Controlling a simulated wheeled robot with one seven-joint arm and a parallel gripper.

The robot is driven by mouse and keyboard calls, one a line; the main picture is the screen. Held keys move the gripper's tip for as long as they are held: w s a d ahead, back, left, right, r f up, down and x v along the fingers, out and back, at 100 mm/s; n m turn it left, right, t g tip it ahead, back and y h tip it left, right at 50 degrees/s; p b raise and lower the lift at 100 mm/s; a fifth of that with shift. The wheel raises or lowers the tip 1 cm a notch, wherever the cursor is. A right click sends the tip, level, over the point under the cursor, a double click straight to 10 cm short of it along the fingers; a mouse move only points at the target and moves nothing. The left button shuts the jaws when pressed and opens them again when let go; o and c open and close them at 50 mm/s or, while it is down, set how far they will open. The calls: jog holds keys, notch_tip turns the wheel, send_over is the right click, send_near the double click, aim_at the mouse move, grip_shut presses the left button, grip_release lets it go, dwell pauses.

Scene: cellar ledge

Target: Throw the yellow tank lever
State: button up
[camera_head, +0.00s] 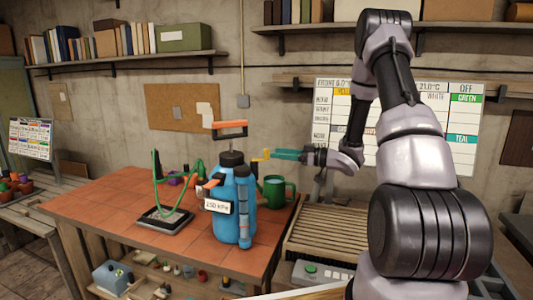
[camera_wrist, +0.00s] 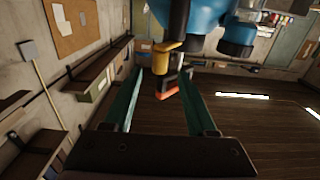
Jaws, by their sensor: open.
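The blue tank (camera_head: 230,205) stands upright on the red-tiled bench, with a black cap, an orange pump handle (camera_head: 229,130) on top and a white pressure label on its front. The yellow lever (camera_head: 260,157) shows at the tank's upper right, partly behind my fingers. In the wrist view the yellow lever (camera_wrist: 166,47) juts from the blue tank (camera_wrist: 207,15), near the fingertips. My gripper (camera_head: 271,153) has teal fingers, comes in from the right and is open; it also shows in the wrist view (camera_wrist: 162,72). I cannot tell whether a finger touches the lever.
A green watering can (camera_head: 275,191) stands right of the tank, below my gripper. A slatted wooden rack (camera_head: 327,232) lies to the right. A chart (camera_head: 335,112) hangs behind my arm.

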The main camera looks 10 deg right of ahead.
aim_at(266, 149)
jog(key=shift+x, duration=2.7)
grip_shut()
